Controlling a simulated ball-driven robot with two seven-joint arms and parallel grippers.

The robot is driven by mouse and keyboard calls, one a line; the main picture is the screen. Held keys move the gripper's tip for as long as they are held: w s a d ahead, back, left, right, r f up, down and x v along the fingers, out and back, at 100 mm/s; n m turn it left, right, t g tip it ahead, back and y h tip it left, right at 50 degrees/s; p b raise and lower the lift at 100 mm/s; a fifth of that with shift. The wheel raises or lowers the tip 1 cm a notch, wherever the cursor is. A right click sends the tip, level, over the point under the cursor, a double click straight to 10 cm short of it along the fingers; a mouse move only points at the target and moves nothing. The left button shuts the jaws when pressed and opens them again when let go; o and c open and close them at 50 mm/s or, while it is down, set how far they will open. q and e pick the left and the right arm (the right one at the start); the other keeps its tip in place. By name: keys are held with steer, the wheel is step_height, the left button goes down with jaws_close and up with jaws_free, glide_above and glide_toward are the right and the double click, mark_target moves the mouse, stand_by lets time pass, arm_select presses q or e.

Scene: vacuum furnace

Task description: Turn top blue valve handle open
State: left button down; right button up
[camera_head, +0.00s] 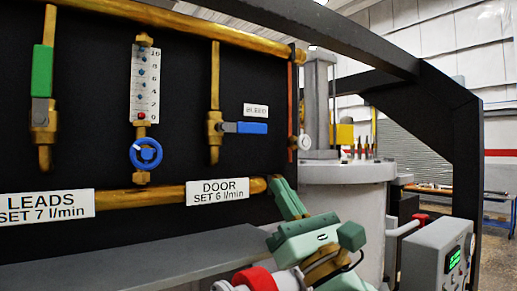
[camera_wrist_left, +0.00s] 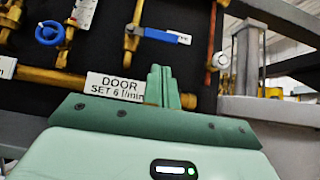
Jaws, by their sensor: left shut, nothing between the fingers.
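The blue valve handle (camera_head: 245,127) lies horizontal, pointing right from its brass valve (camera_head: 214,125) on the black panel. It also shows in the left wrist view (camera_wrist_left: 166,36), above the fingers. My left gripper (camera_head: 284,191) is pale green, at the lower middle of the head view, below and to the right of the blue handle and apart from it. Its fingers are shut together with nothing between them, as the left wrist view shows (camera_wrist_left: 160,76). My right gripper is in neither view.
A vertical green handle (camera_head: 42,70), a flow gauge (camera_head: 145,82) and a round blue knob (camera_head: 146,153) stand left on the panel. A DOOR label (camera_head: 217,192) sits on the lower brass pipe. A grey ledge (camera_head: 130,258) runs below. A dark frame (camera_head: 455,130) stands right.

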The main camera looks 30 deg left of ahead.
mark_target(244, 128)
arm_select(q)
steer(key=shift+a, duration=0.1)
steer(key=p+x, duration=0.5)
steer(key=x, duration=0.5)
steer(key=shift+n, duration=0.3)
